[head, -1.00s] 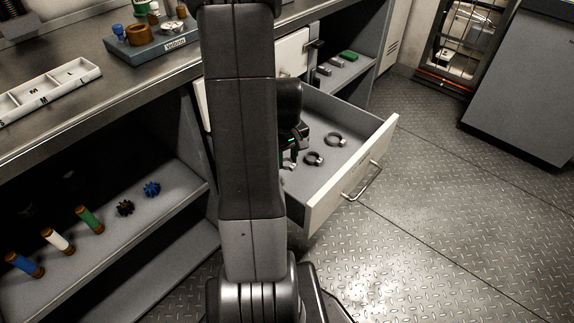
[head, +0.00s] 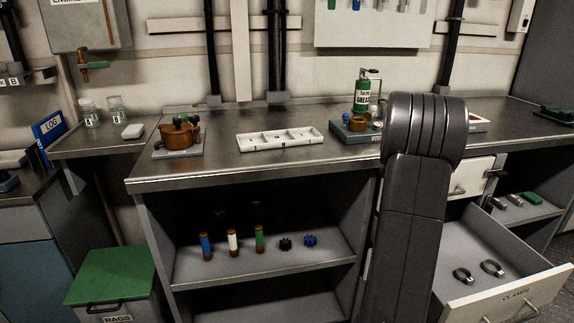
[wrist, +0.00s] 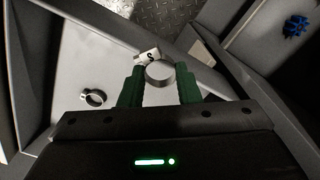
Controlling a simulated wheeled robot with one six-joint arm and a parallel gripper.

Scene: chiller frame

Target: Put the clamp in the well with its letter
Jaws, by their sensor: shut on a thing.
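My gripper (wrist: 161,82) has its green fingers shut on a metal ring clamp (wrist: 160,74) in the wrist view. In the head view my own arm hides the gripper and the held clamp. Another clamp (wrist: 92,98) lies on the drawer floor in the wrist view. The head view shows two clamps (head: 462,275) (head: 492,267) in the drawer. The white tray with wells (head: 258,146) lies on the bench, its letters too small to read here.
The drawer (head: 512,296), labelled CLAMPS, stands open at right. Right of the tray is a block (head: 352,137) holding valve parts and a green bottle (head: 362,92). A brown pump-like part (head: 178,136) stands left of the tray. The front bench strip is clear.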

